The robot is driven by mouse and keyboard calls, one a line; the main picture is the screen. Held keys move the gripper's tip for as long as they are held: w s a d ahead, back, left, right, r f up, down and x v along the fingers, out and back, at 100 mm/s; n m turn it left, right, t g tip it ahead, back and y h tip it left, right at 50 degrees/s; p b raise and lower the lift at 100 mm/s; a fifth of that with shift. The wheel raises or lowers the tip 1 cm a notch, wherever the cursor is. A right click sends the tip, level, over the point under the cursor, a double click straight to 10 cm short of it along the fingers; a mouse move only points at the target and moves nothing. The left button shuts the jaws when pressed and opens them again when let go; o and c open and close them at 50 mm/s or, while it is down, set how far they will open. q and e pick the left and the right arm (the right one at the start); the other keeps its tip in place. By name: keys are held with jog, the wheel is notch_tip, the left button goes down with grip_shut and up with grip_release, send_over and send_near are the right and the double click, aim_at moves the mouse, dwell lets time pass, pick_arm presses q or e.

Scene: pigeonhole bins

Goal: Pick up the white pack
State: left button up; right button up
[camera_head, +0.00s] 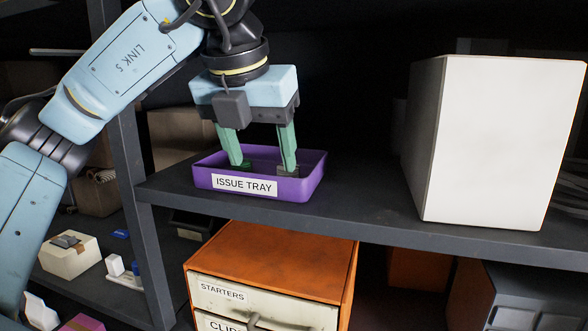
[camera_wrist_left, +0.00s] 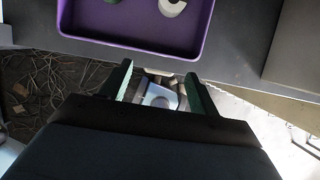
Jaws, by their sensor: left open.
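I cannot tell which thing is the white pack. A small white block (camera_head: 115,265) sits on the lower shelf at left, and a white item (camera_head: 40,312) lies further down. My left gripper (camera_head: 264,168) is open, fingers pointing down, over the purple issue tray (camera_head: 313,180) in the head view. In the wrist view the tray (camera_wrist_left: 130,42) lies ahead of the open fingers (camera_wrist_left: 157,80), with a green item and a pale curved item (camera_wrist_left: 172,6) inside. A pale grey item (camera_wrist_left: 160,97) shows between the fingers, apparently further below. My right gripper is not in view.
A large white box (camera_head: 495,140) stands on the upper shelf at right, with bare shelf (camera_head: 360,190) between it and the tray. An orange cabinet (camera_head: 275,255) with labelled drawers stands below. A dark upright post (camera_head: 130,170) separates the bays.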

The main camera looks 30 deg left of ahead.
pick_arm(q)
send_near(281, 172)
jog(key=f, duration=0.3)
jog(key=shift+w+d, duration=0.1)
jog(key=shift+d, duration=0.15)
jog(key=w, duration=0.2)
jog(key=shift+w+a+r+p, duration=0.1)
jog(key=shift+w+a+p, duration=0.2)
jog(key=shift+w, duration=0.2)
jog(key=x, duration=0.4)
jog(key=shift+w+f, duration=0.15)
jog(key=shift+f, duration=0.35)
jog(key=c, duration=1.1)
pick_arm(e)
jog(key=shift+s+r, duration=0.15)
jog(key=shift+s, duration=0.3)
